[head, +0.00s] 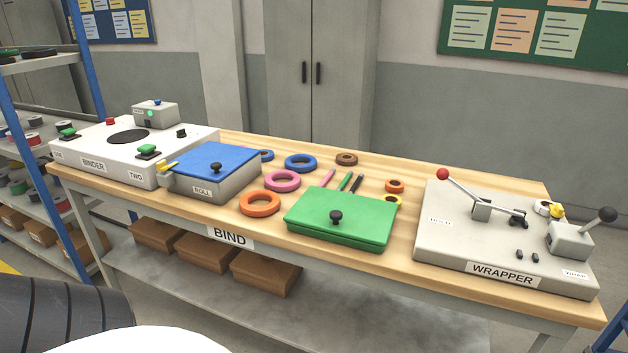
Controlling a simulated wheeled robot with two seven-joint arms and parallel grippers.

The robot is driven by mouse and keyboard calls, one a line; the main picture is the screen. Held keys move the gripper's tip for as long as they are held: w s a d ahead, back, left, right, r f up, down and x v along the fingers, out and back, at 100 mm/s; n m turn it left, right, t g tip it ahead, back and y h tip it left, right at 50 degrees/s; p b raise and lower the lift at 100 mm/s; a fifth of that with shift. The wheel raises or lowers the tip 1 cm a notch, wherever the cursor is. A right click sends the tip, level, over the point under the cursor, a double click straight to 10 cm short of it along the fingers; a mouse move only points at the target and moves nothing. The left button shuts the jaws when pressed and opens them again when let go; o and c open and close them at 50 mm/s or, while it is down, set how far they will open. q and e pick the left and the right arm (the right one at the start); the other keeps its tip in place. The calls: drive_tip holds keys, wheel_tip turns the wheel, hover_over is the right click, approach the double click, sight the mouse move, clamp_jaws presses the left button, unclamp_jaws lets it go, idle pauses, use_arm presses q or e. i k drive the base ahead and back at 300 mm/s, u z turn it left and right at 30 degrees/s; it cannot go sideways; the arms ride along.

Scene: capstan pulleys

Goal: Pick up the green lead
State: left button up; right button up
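A thin green lead (345,181) lies on the wooden bench, just behind the green lidded box (345,218). It sits between a pink lead (328,178) on its left and a black lead (357,182) on its right. Only the rear parts of the three show above the box's back edge; I cannot tell whether they rest on the bench or on the box. Neither of my grippers is in view.
The bench (420,180) also holds rings, including an orange ring (260,203) and a pink ring (282,181). The blue-lidded ROLL box (215,162) and white BINDER (110,150) stand left. The grey WRAPPER (450,240), with raised levers, stands right.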

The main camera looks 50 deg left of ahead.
sight(351, 174)
drive_tip(key=u, duration=1.7)
